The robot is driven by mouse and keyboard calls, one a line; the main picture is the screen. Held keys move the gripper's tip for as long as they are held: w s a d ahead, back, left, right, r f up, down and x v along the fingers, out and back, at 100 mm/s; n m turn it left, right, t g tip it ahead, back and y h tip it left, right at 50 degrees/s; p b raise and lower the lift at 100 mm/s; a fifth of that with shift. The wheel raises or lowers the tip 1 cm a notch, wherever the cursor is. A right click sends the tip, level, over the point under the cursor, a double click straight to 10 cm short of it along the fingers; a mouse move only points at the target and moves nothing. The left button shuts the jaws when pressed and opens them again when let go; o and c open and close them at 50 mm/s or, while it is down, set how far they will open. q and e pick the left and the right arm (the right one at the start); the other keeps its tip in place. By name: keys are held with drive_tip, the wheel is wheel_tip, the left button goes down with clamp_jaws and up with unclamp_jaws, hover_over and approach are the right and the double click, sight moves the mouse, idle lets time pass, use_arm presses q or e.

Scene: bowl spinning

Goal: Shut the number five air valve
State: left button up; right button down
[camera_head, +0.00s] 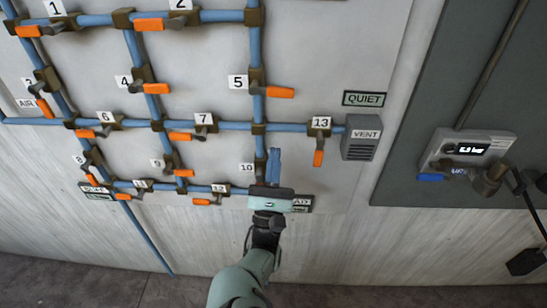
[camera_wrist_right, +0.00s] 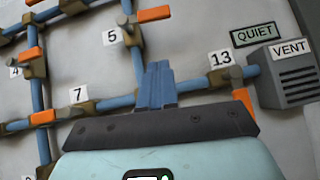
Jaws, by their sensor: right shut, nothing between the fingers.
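The number five air valve has an orange handle (camera_head: 280,92) on a vertical blue pipe, right of the white label 5 (camera_head: 238,82). The handle points right, crosswise to its pipe. In the right wrist view the handle (camera_wrist_right: 153,14) is at the top edge, above and right of the label 5 (camera_wrist_right: 112,36). My right gripper (camera_head: 273,160) is below valve five in the head view, with its blue fingers shut, pointing up and empty. In the right wrist view its fingers (camera_wrist_right: 157,85) appear below the handle, apart from it. My left gripper is not in view.
Valve 13's orange handle (camera_head: 318,158) hangs down right of my right gripper, beside the grey vent box (camera_head: 362,138). Valve 7's handle (camera_head: 180,136) and several other numbered valves are at left. A grey device (camera_head: 465,150) is on the dark panel at right.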

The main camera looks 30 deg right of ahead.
sight(284, 95)
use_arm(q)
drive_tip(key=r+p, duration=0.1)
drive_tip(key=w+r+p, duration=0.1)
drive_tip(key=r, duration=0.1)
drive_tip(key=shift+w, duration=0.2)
use_arm(e)
drive_tip(key=w+d+r, duration=0.3)
drive_tip(key=r, duration=0.5)
drive_tip(key=shift+w+r, duration=0.25)
drive_tip(key=shift+r, duration=0.1)
drive_tip(key=shift+d, duration=0.1)
drive_tip(key=shift+s+d+r+p, duration=0.1)
drive_tip(key=shift+s+r+p, duration=0.05)
drive_tip(key=shift+r+p, duration=0.8)
drive_tip(key=shift+d, duration=0.15)
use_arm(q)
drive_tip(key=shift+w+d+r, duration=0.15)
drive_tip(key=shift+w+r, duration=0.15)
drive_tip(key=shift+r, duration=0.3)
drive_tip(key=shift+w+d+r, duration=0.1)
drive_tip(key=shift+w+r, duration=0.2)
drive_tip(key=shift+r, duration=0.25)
use_arm(e)
drive_tip(key=shift+s, duration=0.1)
drive_tip(key=shift+f, duration=0.1)
